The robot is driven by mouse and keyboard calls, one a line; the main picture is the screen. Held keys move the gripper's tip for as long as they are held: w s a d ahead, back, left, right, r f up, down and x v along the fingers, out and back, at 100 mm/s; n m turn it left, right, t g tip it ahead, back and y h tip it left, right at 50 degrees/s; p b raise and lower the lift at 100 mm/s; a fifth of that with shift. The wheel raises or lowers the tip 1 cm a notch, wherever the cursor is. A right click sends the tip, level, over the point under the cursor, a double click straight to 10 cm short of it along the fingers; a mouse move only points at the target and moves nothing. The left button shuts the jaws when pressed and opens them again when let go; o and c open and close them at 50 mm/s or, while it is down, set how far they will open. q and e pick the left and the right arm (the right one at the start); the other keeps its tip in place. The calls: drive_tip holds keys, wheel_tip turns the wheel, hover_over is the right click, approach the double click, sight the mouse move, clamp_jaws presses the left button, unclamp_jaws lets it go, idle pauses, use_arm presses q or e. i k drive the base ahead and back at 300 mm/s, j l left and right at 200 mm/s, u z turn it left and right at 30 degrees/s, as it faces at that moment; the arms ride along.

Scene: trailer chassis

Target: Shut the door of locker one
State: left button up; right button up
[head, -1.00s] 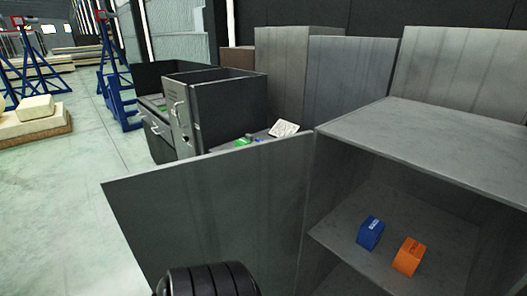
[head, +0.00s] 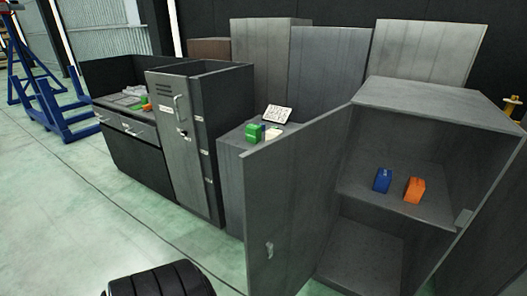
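A grey metal locker (head: 440,95) stands open at the right in the head view. Its door (head: 296,195) is swung out to the left of the opening, with a small handle (head: 269,251) low near its free edge. Inside, a blue box (head: 382,180) and an orange box (head: 414,190) stand on the upper shelf; the space below looks empty. A darker tall locker (head: 182,143) with vents and a handle stands further left, its front seemingly closed. No locker number is readable. Neither of my grippers is in view.
A low grey cabinet (head: 232,178) holding a green box (head: 253,134) stands behind the open door. A dark workbench (head: 128,150) is at the left. A black ribbed round shape (head: 160,283) is at the bottom edge. Pale floor (head: 60,220) is clear at left front.

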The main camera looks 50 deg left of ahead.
sight(288, 181)
drive_tip(key=k+j, duration=0.1)
drive_tip(key=j, duration=0.3)
drive_tip(key=k+j+z, duration=0.1)
drive_tip(key=j, duration=0.3)
drive_tip(key=k+j, duration=0.15)
drive_tip(key=j, duration=0.3)
drive_tip(key=k+j+z, duration=0.1)
drive_tip(key=j, duration=0.3)
